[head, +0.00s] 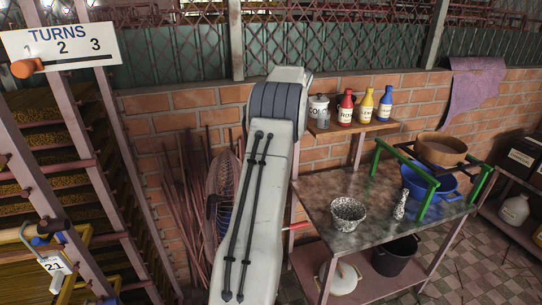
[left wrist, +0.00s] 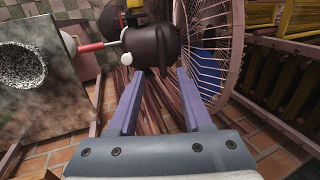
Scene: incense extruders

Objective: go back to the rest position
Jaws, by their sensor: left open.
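My left arm rises through the middle of the head view, but its gripper is hidden there. In the left wrist view my left gripper (left wrist: 154,98) is open, its two purple fingers apart with nothing held between them. Beyond the fingertips is a dark rounded object (left wrist: 152,45) with a white knob and a red handle; I cannot tell whether they are joined. My right gripper is not in view.
A table (head: 310,190) at the right holds a speckled bowl (head: 348,213), a blue pot (head: 420,184) and a green frame (head: 432,196). Bottles stand on a wall shelf (head: 350,130). A wire wheel (left wrist: 214,50) is close right of the left fingers. A TURNS sign (head: 62,45) hangs upper left.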

